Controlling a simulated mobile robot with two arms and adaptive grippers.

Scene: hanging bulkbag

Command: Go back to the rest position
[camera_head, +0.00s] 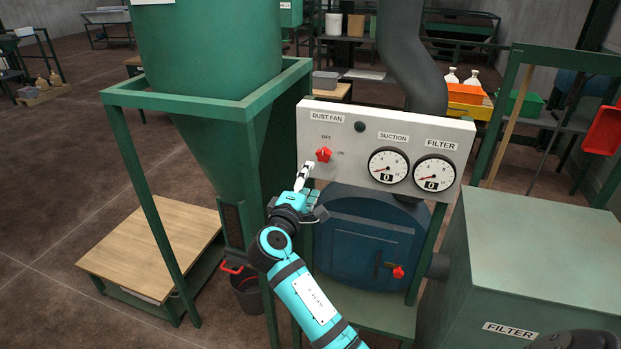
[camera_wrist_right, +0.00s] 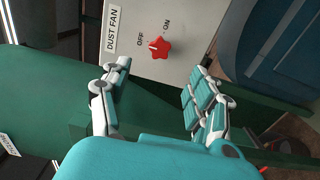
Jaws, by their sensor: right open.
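My right gripper (camera_head: 304,178) is in front of the lower left of the white control panel (camera_head: 350,118). In the right wrist view, its two fingers (camera_wrist_right: 162,76) are spread apart with nothing between them. The red star-shaped dust fan knob (camera_head: 323,155) is just beyond the fingertips. It also shows in the right wrist view (camera_wrist_right: 160,46), apart from both fingers, and its white mark appears turned to the OFF side. My left gripper is not in view.
A green hopper on a frame (camera_head: 150,98) stands left of my right arm. A blue round door (camera_head: 362,240) with a red handle is below the panel. A green filter box (camera_head: 540,255) is at right. The suction gauge (camera_head: 389,166) and filter gauge (camera_head: 434,172) read 0.

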